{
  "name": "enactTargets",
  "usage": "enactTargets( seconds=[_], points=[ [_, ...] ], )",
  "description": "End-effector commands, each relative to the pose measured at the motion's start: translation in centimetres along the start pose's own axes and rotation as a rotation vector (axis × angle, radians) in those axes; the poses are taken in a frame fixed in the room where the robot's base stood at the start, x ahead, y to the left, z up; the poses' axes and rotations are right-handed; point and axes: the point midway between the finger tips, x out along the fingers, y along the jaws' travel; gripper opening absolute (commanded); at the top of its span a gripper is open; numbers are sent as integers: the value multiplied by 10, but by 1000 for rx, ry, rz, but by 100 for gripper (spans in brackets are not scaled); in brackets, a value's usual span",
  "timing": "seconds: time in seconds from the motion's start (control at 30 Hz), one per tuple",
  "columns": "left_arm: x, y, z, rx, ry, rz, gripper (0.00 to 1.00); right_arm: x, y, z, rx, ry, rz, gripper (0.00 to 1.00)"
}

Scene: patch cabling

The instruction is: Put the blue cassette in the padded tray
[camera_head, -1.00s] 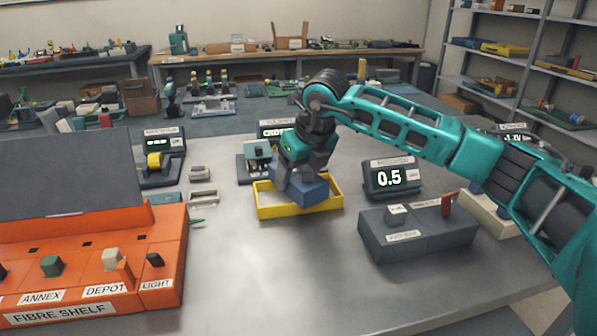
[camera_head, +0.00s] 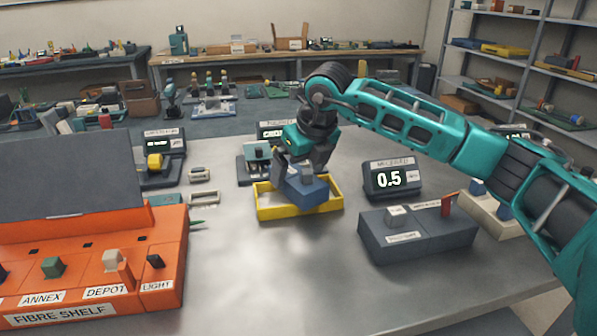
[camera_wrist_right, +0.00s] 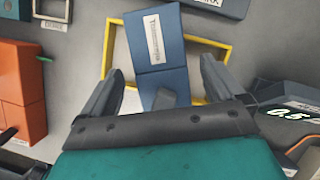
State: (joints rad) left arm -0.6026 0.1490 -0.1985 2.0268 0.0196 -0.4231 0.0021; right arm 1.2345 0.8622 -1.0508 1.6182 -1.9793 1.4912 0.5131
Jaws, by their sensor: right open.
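The blue cassette (camera_head: 307,193) sits inside the yellow-rimmed padded tray (camera_head: 298,212) in the head view, with its top above the rim. In the right wrist view the cassette (camera_wrist_right: 160,50), with a white label and a grey knob, overlaps the far rim of the tray (camera_wrist_right: 107,48); I cannot tell if it touches that rim. My right gripper (camera_head: 298,174) is over the cassette. Its fingers (camera_wrist_right: 165,75) are spread on either side of the cassette, with gaps to both. My left gripper is out of view.
An orange fibre shelf (camera_head: 165,245) stands at the left. A dark grey block (camera_head: 415,240) and a display reading 0.5 (camera_head: 390,178) stand right of the tray. A small device (camera_head: 256,160) stands behind it. The table in front is clear.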

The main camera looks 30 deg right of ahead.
Motion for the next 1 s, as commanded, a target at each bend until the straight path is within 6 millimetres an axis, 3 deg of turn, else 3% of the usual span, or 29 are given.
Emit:
enactTargets(
  seconds=[0.3, 0.5, 1.0],
  points=[
    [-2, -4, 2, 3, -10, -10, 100, -71, 0, 1, 0, -4, 0, 95],
    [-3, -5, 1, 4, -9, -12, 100, -98, 0, 0, 0, -1, 0, 95],
    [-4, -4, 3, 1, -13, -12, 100, -106, 0, 0, 0, 0, 0, 95]
  ],
)
